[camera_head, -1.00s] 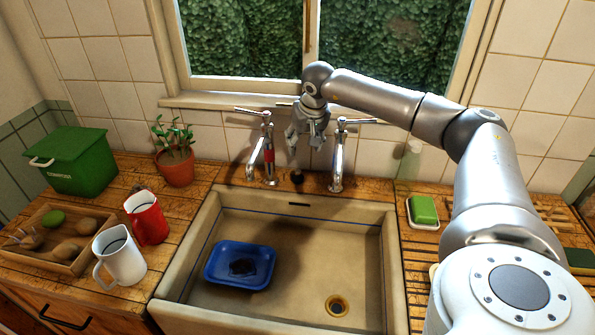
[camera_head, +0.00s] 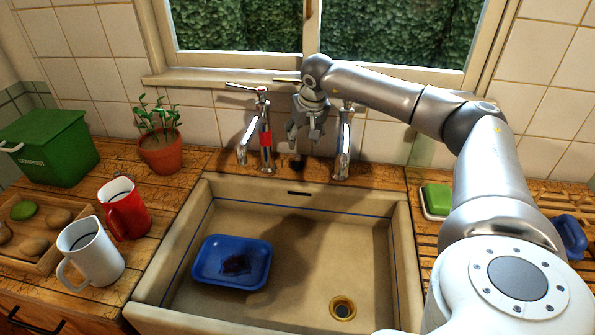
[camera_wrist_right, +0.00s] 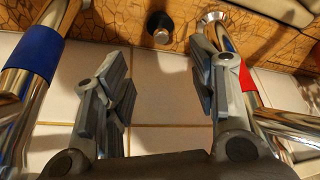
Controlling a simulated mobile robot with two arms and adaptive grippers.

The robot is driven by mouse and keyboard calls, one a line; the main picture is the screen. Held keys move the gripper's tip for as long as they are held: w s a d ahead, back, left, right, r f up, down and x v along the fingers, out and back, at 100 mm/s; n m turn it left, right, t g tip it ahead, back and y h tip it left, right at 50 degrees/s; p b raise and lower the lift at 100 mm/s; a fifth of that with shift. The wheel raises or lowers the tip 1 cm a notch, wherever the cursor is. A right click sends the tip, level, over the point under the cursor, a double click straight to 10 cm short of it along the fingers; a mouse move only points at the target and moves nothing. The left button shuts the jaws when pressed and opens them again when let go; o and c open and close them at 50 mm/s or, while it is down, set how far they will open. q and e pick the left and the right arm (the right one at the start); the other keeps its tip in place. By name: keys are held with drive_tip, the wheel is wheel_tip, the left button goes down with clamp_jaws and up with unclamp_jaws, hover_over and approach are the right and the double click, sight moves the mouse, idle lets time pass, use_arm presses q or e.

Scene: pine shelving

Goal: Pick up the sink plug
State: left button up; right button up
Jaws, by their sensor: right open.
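The sink plug, a small dark stopper (camera_head: 297,165), stands on the wooden ledge behind the sink, between the two taps. In the right wrist view it (camera_wrist_right: 159,27) is near the top, with a dark body and a pale round end. My right gripper (camera_head: 305,138) hangs above the plug between the taps, fingers pointing down. In the wrist view its fingers (camera_wrist_right: 160,65) are wide apart and empty, with the plug beyond the tips and between their lines. They do not appear to touch it. My left gripper is not in view.
The red-banded tap (camera_head: 264,140) and the blue-banded tap (camera_wrist_right: 33,50) stand close on either side. The sink (camera_head: 305,260) holds a blue tub (camera_head: 205,278) and a drain (camera_head: 342,307). A potted plant (camera_head: 160,150), mugs and a green soap block (camera_head: 437,198) flank it.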

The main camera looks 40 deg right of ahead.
sight(298, 157)
drive_tip(key=x, duration=0.6)
drive_tip(key=shift+f+p, duration=0.3)
drive_tip(key=shift+p, duration=0.05)
drive_tip(key=p+x, duration=0.1)
drive_tip(key=x, duration=0.3)
drive_tip(key=shift+a+f+p, duration=0.1)
drive_tip(key=shift+f+p, duration=0.1)
drive_tip(key=shift+p, duration=0.1)
drive_tip(key=shift+w+f, duration=0.2)
drive_tip(key=shift+f, duration=0.2)
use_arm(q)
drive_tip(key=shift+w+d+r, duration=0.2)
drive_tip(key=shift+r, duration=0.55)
use_arm(e)
drive_tip(key=c, duration=0.9)
